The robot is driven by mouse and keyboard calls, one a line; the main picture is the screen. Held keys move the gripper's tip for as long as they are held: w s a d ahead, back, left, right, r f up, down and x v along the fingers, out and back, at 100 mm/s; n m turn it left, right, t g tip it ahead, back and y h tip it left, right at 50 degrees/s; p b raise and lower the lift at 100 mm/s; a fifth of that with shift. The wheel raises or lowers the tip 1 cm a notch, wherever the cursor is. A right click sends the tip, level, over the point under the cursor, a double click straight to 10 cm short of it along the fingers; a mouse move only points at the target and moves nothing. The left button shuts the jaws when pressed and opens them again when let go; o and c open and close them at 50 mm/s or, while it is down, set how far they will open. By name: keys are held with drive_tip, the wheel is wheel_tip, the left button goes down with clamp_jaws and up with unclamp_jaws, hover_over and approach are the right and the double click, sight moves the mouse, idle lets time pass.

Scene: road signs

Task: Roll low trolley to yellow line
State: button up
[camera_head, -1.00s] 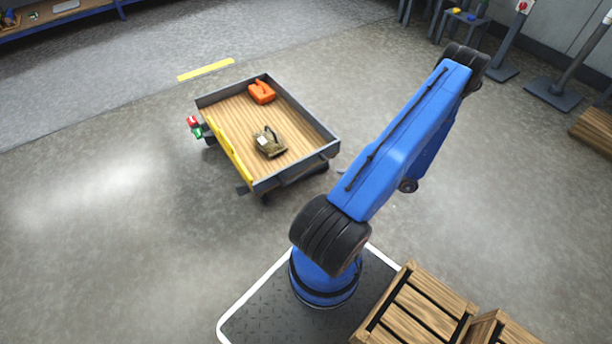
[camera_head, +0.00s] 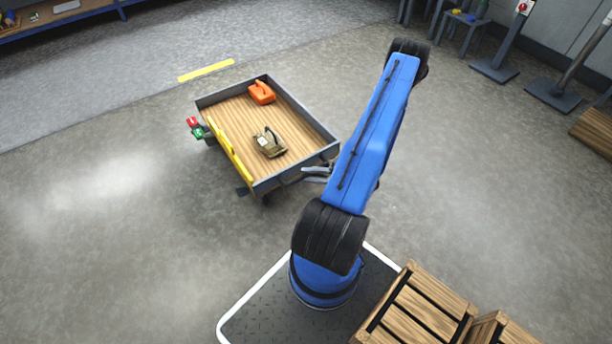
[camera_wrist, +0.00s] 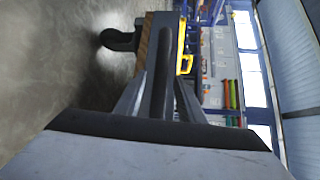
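The low trolley (camera_head: 236,112) stands mid-floor, with a wooden bed and grey rims. The yellow line (camera_head: 206,71) lies on the floor beyond its far-left end, with bare floor between them. My gripper (camera_head: 314,173) is at the trolley's near right corner. In the wrist view its two grey fingers (camera_wrist: 160,95) stand apart, with a dark bar (camera_wrist: 161,75) between them. I cannot tell whether they touch the bar. The trolley's side and a black wheel (camera_wrist: 120,40) show ahead.
The trolley carries an orange can (camera_head: 262,93), a brown bag-like item (camera_head: 269,143) and a yellow level-like bar (camera_head: 229,150) along its left rim. Red and green items (camera_head: 194,127) hang at its left. Wooden crates (camera_head: 425,305) stand at near right. The floor at left is clear.

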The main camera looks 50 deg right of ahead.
drive_tip(key=shift+x, duration=0.8)
drive_tip(key=shift+a, duration=0.1)
